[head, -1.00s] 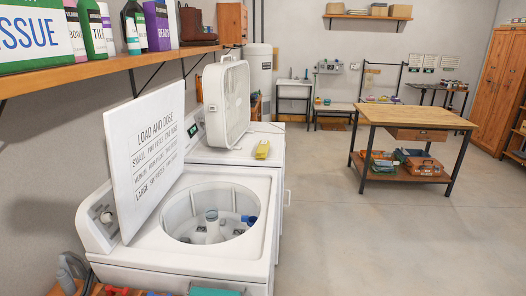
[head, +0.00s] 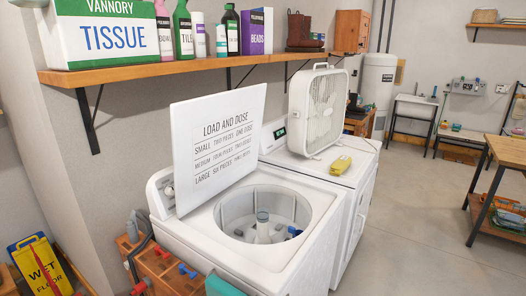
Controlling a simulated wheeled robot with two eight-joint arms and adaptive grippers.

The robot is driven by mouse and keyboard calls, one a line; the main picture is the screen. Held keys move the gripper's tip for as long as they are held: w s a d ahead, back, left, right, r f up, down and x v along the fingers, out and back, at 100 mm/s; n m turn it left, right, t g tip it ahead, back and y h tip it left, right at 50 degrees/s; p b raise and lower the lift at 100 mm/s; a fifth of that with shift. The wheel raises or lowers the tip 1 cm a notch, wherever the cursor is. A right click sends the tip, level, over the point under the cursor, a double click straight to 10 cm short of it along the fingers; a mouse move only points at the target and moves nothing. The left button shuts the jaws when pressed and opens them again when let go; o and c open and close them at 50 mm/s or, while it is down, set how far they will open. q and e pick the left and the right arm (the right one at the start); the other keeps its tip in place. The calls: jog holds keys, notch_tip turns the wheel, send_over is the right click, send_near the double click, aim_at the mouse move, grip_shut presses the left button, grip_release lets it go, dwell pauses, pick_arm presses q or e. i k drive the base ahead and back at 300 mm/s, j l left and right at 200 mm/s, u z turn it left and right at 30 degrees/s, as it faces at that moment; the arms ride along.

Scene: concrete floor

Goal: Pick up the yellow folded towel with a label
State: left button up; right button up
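The yellow folded towel (head: 340,165) lies on the white top of the machine behind the open washer, near that machine's front edge. A paler patch shows on it, too small to read as a label. The white box fan (head: 318,108) stands just behind it. Neither of my grippers is in the head view.
The open top-loading washer (head: 210,232) has its lid (head: 222,110) raised, with loading text on it. A shelf of bottles and boxes (head: 200,68) runs above. A yellow wet floor sign (head: 40,265) stands at lower left.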

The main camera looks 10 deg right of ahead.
aim_at(340, 166)
jog(key=i+l+u, duration=0.1)
jog(key=l, duration=0.85)
jog(key=i+l+u, duration=0.15)
jog(key=l, duration=0.8)
jog(key=l+u, duration=0.1)
jog(key=l, duration=0.85)
jog(key=i, duration=0.05)
